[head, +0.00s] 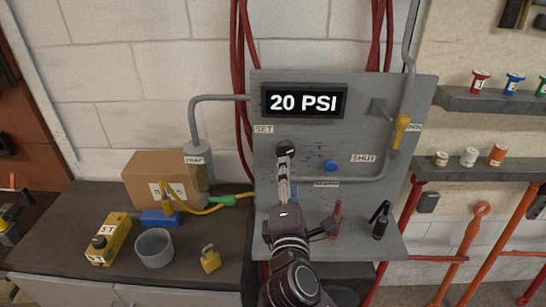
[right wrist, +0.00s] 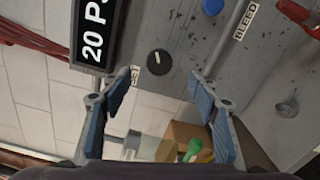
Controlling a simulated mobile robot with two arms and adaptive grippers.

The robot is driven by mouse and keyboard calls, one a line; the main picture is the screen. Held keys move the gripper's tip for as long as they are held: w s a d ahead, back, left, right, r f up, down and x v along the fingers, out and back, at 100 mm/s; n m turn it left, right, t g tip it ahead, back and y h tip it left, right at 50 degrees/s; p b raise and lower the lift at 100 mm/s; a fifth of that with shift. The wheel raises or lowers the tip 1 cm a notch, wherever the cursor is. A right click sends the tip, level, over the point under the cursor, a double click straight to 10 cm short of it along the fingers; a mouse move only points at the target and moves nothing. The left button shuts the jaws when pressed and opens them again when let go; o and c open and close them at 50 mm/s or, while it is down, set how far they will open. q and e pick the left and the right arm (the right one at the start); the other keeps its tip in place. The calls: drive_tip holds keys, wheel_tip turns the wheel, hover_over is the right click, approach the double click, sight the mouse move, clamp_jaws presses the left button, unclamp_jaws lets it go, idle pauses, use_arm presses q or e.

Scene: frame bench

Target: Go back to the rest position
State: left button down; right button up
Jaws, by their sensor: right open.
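My right gripper (head: 284,160) reaches up from the bottom of the head view to the grey panel (head: 340,225). Its fingers point at the black SET knob (head: 287,146), just below the display (head: 304,101) reading 20 PSI. In the right wrist view my right gripper (right wrist: 161,88) is open, with blue pads spread wide and nothing between them. The black knob (right wrist: 160,62) with a white mark shows ahead, beyond the fingertips and apart from them. My left gripper is in neither view.
A blue button (head: 331,166), a yellow-handled lever (head: 400,131) and a red-handled lever (head: 335,220) are on the panel. A bench (head: 205,285) at left holds a cardboard box (head: 150,170), a bucket (head: 154,248) and a yellow padlock (head: 210,258). Shelves (head: 480,172) are at right.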

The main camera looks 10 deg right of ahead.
drive_tip(key=s+d+f+m+g+y, duration=0.1)
drive_tip(key=s+d+f+m+g, duration=0.35)
drive_tip(key=f, duration=0.55)
drive_tip(key=s+d+f+m+g+y, duration=0.1)
drive_tip(key=s+f+m+g, duration=0.3)
drive_tip(key=s+f, duration=0.45)
drive_tip(key=s+a+f+m+g+y, duration=0.1)
drive_tip(key=s+f+m+g+y, duration=0.15)
drive_tip(key=s+f+m, duration=0.4)
drive_tip(key=s+a+f+m+g+y, duration=0.1)
drive_tip(key=s+f+g, duration=0.25)
drive_tip(key=s, duration=0.65)
wheel_tip(320, 180, down, 28)
drive_tip(key=s+r+b, duration=0.1)
drive_tip(key=b, duration=0.3)
drive_tip(key=s+d+f+g+b, duration=0.2)
drive_tip(key=s+d+f+b, duration=0.1)
drive_tip(key=s+f, duration=1.5)
wheel_tip(320, 180, down, 3)
drive_tip(key=shift+f+n, duration=0.2)
drive_tip(key=shift+n, duration=0.1)
drive_tip(key=shift+h, duration=0.25)
